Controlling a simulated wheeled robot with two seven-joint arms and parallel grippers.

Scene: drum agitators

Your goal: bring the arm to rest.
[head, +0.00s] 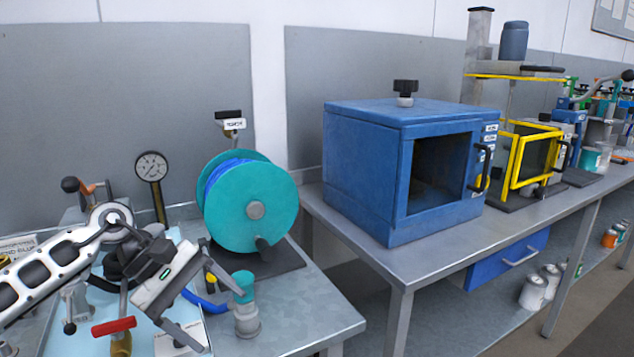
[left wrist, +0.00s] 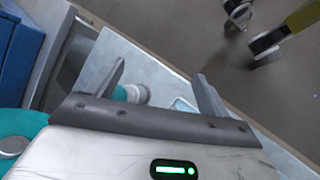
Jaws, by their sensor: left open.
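My left gripper (head: 215,318) hangs over the near bench at the lower left of the head view, with its arm coming in from the left edge. Its two fingers are spread apart with nothing between them. In the left wrist view the open fingers (left wrist: 160,72) point towards the bench edge and the floor. A grey fitting with a teal cap (head: 246,312) stands just right of the gripper, apart from it as far as I can tell. My right gripper is in neither view.
A teal hose reel (head: 262,205) stands behind the gripper, with a dial gauge (head: 152,168) to its left. A red-handled valve (head: 114,326) is close below the arm. A blue oven-like box (head: 365,170) sits on the bench to the right. The near bench's front right corner is clear.

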